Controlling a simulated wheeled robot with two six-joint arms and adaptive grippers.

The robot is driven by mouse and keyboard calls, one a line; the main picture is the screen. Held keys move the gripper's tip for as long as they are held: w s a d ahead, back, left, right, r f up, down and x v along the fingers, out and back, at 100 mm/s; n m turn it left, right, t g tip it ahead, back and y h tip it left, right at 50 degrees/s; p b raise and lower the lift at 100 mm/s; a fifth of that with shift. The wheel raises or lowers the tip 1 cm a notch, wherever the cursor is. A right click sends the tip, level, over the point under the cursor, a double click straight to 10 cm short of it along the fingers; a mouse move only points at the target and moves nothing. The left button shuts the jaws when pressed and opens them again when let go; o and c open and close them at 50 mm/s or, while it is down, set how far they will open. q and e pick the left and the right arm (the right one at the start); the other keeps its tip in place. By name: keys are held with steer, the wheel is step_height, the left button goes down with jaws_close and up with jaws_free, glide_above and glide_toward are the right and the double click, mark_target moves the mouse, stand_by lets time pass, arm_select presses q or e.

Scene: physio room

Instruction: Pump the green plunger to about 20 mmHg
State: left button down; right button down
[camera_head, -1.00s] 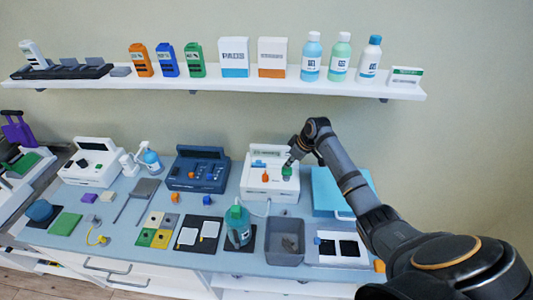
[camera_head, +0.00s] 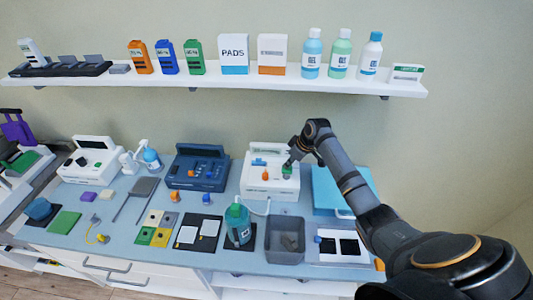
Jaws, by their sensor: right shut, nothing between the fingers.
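The green plunger (camera_head: 287,172) is on the right part of the white device (camera_head: 256,189) on the blue-grey table. My right gripper (camera_head: 289,162) is shut, with its tips directly above the plunger, at or very near its top. Whether they touch cannot be told at this size. An orange knob (camera_head: 265,175) and a blue part (camera_head: 259,161) are on the same device. No mmHg reading can be made out. My left gripper is not in view.
A green-capped bottle (camera_head: 238,224) and a grey bin (camera_head: 285,240) stand in front of the device. A blue box (camera_head: 330,190) is at its right, a dark blue device (camera_head: 196,170) at its left. A shelf (camera_head: 220,84) runs above.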

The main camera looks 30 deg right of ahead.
steer(key=shift+s+f+b, duration=0.1)
steer(key=shift+f+b, duration=0.65)
steer(key=shift+f, duration=0.8)
step_height(320, 180, up, 5)
steer(key=p, duration=0.4)
steer(key=shift+f+p, duration=0.2)
steer(key=shift+p, duration=0.1)
steer(key=shift+f, duration=0.1)
steer(key=shift+r, duration=2.55)
steer(key=shift+f, duration=0.1)
